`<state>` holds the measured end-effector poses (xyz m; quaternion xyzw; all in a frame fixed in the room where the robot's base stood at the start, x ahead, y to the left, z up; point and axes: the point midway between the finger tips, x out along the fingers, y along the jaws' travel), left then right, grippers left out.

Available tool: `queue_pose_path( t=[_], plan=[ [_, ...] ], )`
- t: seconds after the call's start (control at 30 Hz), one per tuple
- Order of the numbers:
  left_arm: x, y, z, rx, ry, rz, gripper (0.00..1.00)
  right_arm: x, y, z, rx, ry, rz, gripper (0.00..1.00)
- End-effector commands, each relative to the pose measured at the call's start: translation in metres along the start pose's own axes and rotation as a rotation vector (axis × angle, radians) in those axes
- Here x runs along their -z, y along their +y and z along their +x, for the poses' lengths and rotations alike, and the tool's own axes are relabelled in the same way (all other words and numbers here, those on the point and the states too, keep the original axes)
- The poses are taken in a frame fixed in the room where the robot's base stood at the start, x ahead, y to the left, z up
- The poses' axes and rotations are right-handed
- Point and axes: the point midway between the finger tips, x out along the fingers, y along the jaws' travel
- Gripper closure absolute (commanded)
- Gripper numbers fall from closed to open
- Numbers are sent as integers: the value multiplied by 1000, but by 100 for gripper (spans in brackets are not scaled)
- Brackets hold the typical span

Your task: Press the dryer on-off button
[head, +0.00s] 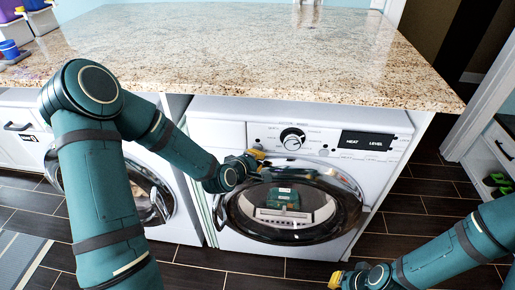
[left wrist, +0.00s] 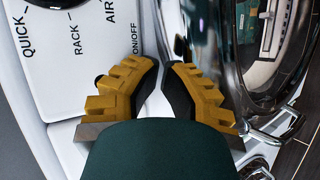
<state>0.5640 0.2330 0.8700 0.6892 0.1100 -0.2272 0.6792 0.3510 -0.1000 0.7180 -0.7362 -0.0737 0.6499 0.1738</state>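The white dryer (head: 216,134) stands under the counter, with its control panel along the top front and a round glass door below. In the left wrist view, the panel (left wrist: 90,50) shows sideways, with an ON/OFF label (left wrist: 135,38) just beyond my left finger. The button itself I cannot make out; the fingers may cover it. My left gripper (head: 258,158) is at the lower edge of the panel, above the door. In the left wrist view its yellow fingers (left wrist: 162,72) have a narrow gap with nothing between them. My right gripper (head: 338,279) is low at the front, its fingers barely visible.
A round dial (head: 292,138) and a dark HEAT LEVEL display (head: 368,142) are on the panel. The shiny door ring (left wrist: 205,45) is close beside my left fingers. A granite counter (head: 250,55) overhangs the dryer. A second front-loading machine (head: 150,190) stands left.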

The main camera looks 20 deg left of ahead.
Motion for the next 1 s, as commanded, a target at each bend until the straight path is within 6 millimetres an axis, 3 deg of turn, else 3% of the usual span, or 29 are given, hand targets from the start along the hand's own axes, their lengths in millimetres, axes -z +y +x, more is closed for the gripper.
queue_pose_path(
  t=[1.0],
  plan=[
    [5,5,10,-1,0,0,100,0,1,4,0,0,0,100]
  ],
)
